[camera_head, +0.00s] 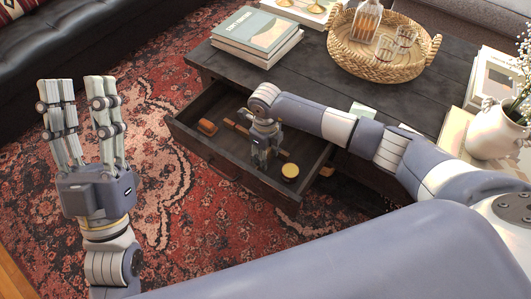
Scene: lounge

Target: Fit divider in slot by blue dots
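The dark wooden drawer (180,121) of the coffee table is pulled open. My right gripper (262,162) points down into it, and I cannot tell whether its fingers are shut on anything. A thin brown strip (236,125), possibly the divider, shows just left of this gripper; the gripper hides part of it. No blue dots or slot can be made out. My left gripper (80,90) is raised over the rug at the left, fingers up and apart, open and empty.
In the drawer lie an orange-brown object (207,127) and a round yellow-topped item (290,171). On the table (310,62) stand stacked books (258,32), a woven tray (378,68) with a decanter and glasses, and a white vase (494,134). Patterned rug (170,215) surrounds the drawer.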

